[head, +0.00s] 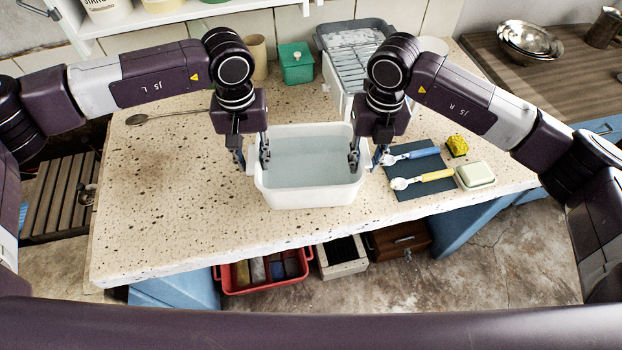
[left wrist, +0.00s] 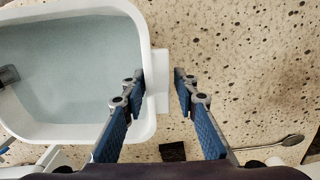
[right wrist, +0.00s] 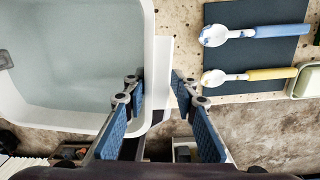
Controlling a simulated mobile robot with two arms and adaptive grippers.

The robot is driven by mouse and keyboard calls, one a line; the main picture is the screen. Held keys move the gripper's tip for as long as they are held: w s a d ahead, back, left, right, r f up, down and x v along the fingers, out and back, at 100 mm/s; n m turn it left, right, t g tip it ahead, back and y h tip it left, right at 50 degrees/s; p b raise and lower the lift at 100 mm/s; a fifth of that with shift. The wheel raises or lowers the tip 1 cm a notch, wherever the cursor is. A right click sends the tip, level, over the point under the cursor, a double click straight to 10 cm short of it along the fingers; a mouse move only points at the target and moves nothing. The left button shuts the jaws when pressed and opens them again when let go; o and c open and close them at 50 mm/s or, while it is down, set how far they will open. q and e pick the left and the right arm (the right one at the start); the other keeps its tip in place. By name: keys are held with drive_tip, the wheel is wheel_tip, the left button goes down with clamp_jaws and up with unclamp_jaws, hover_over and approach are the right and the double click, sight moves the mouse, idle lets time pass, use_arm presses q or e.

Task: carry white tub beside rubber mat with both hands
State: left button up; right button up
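The white tub (head: 312,200) sits on the speckled stone counter, with pale bluish water or a pale bottom inside. The dark rubber mat (head: 438,188) lies just right of it, bearing a blue-handled and a yellow-handled utensil. My left gripper (head: 252,160) is open at the tub's left side; in the left wrist view (left wrist: 158,88) its fingers straddle the tub's side tab with gaps. My right gripper (head: 368,160) is open at the right side; in the right wrist view (right wrist: 158,88) its fingers stand either side of the other tab. The mat also shows there (right wrist: 260,75).
A yellow sponge (head: 457,145) and a pale green soap dish (head: 475,176) lie right of the mat. A green box (head: 296,65), a beige cup (head: 257,55) and a white rack (head: 345,75) stand behind.

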use_arm(q)
drive_tip(key=shift+o, duration=0.9)
drive_tip(key=shift+s+d+r, duration=0.1)
use_arm(e)
drive_tip(key=shift+o, duration=1.1)
drive_tip(key=shift+s+a+r, duration=0.1)
drive_tip(key=shift+a, duration=0.05)
use_arm(q)
drive_tip(key=shift+r, duration=0.15)
use_arm(e)
drive_tip(key=shift+r, duration=0.1)
use_arm(q)
wheel_tip(320, 180, up, 12)
use_arm(e)
wheel_tip(320, 180, up, 12)
drive_tip(key=shift+d, duration=0.35)
